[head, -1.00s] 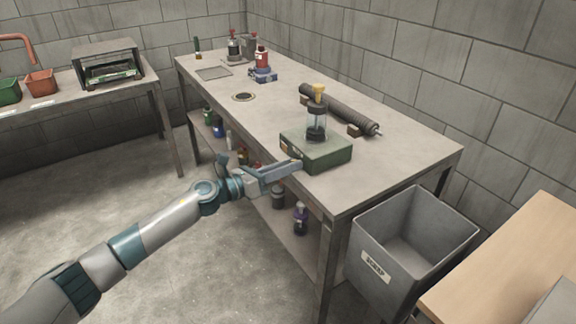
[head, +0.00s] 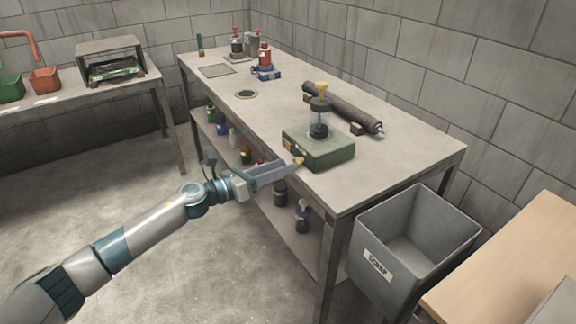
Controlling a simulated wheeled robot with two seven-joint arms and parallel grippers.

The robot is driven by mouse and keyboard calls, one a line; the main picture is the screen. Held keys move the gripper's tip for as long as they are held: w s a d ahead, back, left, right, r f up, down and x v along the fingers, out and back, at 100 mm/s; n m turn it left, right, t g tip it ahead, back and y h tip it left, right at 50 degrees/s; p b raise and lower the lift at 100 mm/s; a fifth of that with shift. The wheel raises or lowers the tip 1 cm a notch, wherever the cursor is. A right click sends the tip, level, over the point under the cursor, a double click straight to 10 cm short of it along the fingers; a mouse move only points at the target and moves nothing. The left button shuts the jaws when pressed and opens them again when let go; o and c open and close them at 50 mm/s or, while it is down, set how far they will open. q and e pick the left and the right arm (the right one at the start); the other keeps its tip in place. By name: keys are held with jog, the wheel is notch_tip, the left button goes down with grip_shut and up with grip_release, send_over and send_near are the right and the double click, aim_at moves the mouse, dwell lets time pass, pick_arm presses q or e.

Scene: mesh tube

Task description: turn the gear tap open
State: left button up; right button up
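A green box (head: 318,152) sits near the front edge of the grey bench, with a clear cylinder (head: 319,117) upright on it. The cylinder has a dark collar and a yellow top (head: 321,88). A small yellow-orange knob (head: 299,162), which may be the gear tap, shows at the box's left front side. My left gripper (head: 288,168) reaches in from the left, its fingertips right beside this knob. Whether they touch it, and how far apart the fingers are, I cannot tell. My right gripper is not in view.
A dark mesh roller (head: 345,108) lies behind the box. A grey scrap bin (head: 375,264) stands at the bench's right end. Bottles stand on the shelf below, close to my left arm. A red-and-blue device (head: 265,66) stands further back. The bench middle is mostly clear.

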pick_arm(q)
jog(key=b+v, duration=0.1)
jog(key=v, duration=1.3)
jog(key=shift+b, duration=0.35)
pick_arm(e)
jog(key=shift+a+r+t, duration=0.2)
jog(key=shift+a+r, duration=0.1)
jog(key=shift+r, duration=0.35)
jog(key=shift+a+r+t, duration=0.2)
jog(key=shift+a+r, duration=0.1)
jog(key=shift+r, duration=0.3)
pick_arm(q)
jog(key=shift+d+m+b, duration=0.1)
jog(key=shift+m+b, duration=0.3)
jog(key=shift+m, duration=2.6)
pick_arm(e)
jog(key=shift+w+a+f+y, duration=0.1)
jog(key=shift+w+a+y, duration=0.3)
